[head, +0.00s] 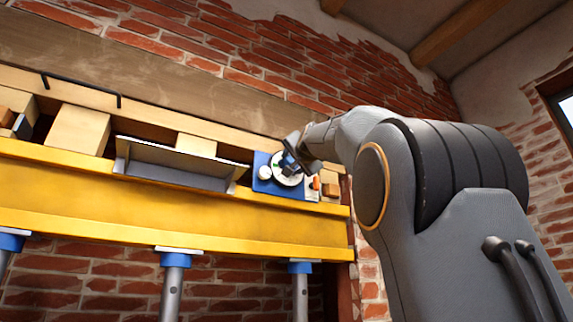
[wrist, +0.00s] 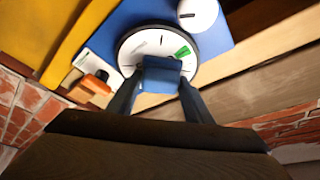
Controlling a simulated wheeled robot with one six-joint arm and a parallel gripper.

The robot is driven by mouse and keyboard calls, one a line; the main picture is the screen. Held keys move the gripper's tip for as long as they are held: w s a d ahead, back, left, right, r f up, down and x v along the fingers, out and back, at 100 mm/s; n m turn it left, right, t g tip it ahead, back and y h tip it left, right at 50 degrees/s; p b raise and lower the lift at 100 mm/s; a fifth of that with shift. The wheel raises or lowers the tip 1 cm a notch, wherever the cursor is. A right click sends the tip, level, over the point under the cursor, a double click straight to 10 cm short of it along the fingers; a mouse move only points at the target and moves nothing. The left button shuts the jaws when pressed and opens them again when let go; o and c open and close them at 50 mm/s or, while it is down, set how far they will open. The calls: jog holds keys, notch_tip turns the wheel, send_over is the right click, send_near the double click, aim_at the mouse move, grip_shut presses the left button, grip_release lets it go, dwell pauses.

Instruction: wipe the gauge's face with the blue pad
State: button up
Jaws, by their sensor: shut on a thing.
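The gauge (head: 281,179) is a round white dial on a blue panel (head: 262,187) at the right end of the yellow beam. In the wrist view the gauge (wrist: 131,46) shows dark marks and a green patch at its right. My gripper (wrist: 160,82) is shut on the blue pad (wrist: 162,70), which lies over the lower middle of the dial and hides part of it. The pad is at or very near the face; I cannot tell whether it touches. In the head view my gripper (head: 290,161) covers the gauge's upper right.
A white round knob (head: 265,172) is left of the gauge. An orange part (head: 316,183) on a white plate is right of it. A grey metal channel (head: 178,160) and wooden blocks (head: 78,130) sit along the yellow beam (head: 170,205). The brick wall is behind.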

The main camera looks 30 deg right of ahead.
aim_at(282, 161)
jog(key=shift+d+b, duration=0.7)
jog(key=shift+d, duration=1.75)
jog(key=shift+w, duration=0.1)
jog(key=shift+a+r+p, duration=0.1)
jog(key=shift+a+p, duration=1.25)
jog(key=shift+a, duration=2.85)
jog(key=shift+s, duration=0.25)
jog(key=s+b, duration=0.2)
jog(key=s, duration=0.1)
jog(key=shift+d+f, duration=0.1)
jog(key=shift+f, duration=0.1)
jog(key=shift+s+r+b, duration=0.1)
jog(key=shift+s+b, duration=0.6)
jog(key=shift+s, duration=0.75)
